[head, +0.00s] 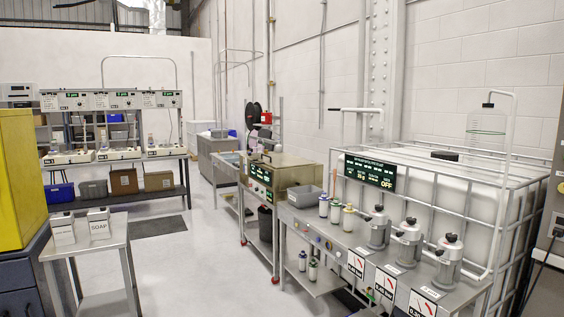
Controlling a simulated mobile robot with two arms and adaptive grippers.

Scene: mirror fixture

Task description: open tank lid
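A large white caged tank (470,199) stands at the right against the wall. A small dark cap (445,155) sits on its top, with a white pipe rising at its right end. A steel bench-top tank (284,174) with a green-lit front panel stands farther back in the middle, beside the wall. Its top looks covered, but I cannot tell from here whether a lid on it is open or shut. The pictures do not show which of these the task means. Neither of my grippers is in view.
A steel bench (332,232) in front of the caged tank carries bottles and several metal canisters (409,242). The grey floor (190,265) between is clear.

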